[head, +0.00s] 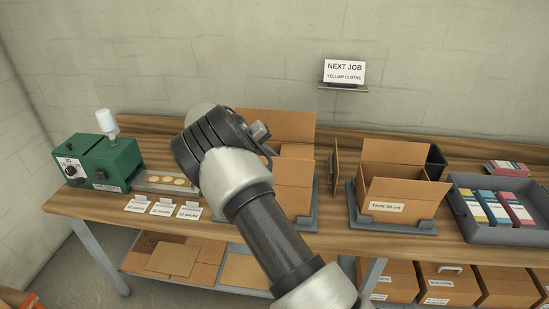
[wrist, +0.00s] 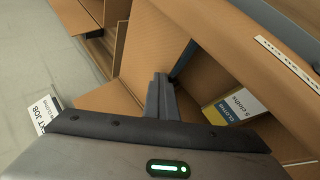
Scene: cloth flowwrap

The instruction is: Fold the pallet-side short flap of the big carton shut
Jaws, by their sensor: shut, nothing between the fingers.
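An open brown carton (head: 292,200), apparently the big one, stands on the bench behind my arm in the head view. Its tall back flap (head: 290,124) stands up; my arm hides its left part. My gripper (head: 262,131) is at the carton's top, in front of the back flap. In the wrist view the closed fingers (wrist: 160,92) point in among cardboard panels (wrist: 150,45), empty. A cloth pack with a yellow, white and blue label (wrist: 235,107) lies beside them, lower right. I cannot tell which panel is the pallet-side short flap, or whether the fingers touch one.
A second open carton (head: 395,205) stands to the right on a grey base. A grey tray (head: 462,208) holds coloured packs at the far right. A green machine (head: 105,165) and small label cards (head: 162,209) are left. A thin brown panel (head: 335,167) stands between the cartons.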

